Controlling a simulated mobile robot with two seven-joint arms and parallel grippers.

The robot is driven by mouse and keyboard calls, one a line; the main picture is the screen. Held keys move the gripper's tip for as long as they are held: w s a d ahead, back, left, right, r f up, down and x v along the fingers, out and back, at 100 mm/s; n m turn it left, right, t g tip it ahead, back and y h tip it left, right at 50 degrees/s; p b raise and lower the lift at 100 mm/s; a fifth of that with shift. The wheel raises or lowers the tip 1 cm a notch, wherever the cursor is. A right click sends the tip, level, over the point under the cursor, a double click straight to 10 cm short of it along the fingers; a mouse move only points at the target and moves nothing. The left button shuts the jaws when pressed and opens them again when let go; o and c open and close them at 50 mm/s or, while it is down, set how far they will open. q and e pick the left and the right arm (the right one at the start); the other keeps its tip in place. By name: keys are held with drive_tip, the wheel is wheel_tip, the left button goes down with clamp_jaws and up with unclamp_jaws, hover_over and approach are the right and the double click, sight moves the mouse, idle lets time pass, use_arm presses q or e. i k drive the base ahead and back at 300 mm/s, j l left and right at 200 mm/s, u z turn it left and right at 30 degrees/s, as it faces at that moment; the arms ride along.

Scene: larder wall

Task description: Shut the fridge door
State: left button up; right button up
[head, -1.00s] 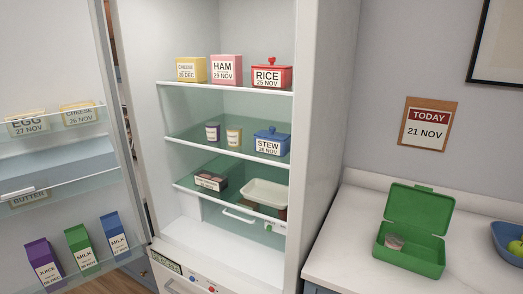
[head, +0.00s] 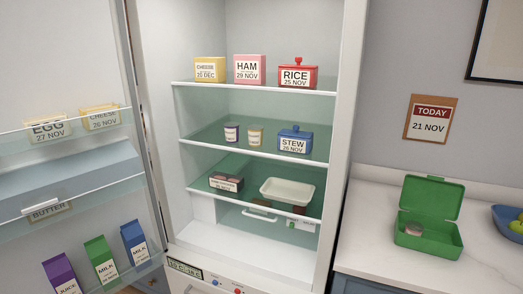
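The fridge (head: 347,150) stands open in the middle of the head view. Its door (head: 75,173) is swung wide open at the left, hinged on the fridge's left side, with its inner shelves facing me. The door shelves hold an egg box (head: 47,128), a cheese box (head: 100,118), a butter compartment (head: 60,190) and several cartons, among them a purple juice carton (head: 61,273) and a blue milk carton (head: 135,242). The door's outer face and handle are hidden. Neither of my grippers is in view.
Fridge shelves hold a ham box (head: 249,69), a red rice pot (head: 297,75), a blue stew pot (head: 294,140) and a white tray (head: 288,190). Right of the fridge, a counter (head: 375,225) bears an open green lunchbox (head: 428,236) and a blue bowl (head: 508,236). A calendar (head: 432,120) hangs above.

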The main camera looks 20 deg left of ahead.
sight(68, 57)
drive_tip(key=j+z, duration=0.1)
drive_tip(key=j, duration=0.35)
drive_tip(key=k+j, duration=0.1)
drive_tip(key=j, duration=0.35)
drive_tip(key=k+j+z, duration=0.15)
drive_tip(key=j, duration=0.4)
drive_tip(key=k+j+z, duration=0.15)
drive_tip(key=k+j, duration=0.25)
drive_tip(key=k+j+z, duration=0.1)
drive_tip(key=k+j, duration=0.2)
drive_tip(key=j, duration=0.25)
drive_tip(key=k+j+z, duration=0.1)
drive_tip(key=j, duration=0.3)
drive_tip(key=k+j+z, duration=0.1)
drive_tip(key=k+j, duration=0.15)
drive_tip(key=j, duration=0.15)
drive_tip(key=k+j+z, duration=0.1)
drive_tip(key=j, duration=0.35)
drive_tip(key=k+j, duration=0.1)
drive_tip(key=j, duration=0.3)
drive_tip(key=k+j+z, duration=0.15)
drive_tip(key=j, duration=0.3)
drive_tip(key=k+j, duration=0.15)
drive_tip(key=j, duration=0.25)
drive_tip(key=j+z, duration=0.3)
drive_tip(key=j, duration=1)
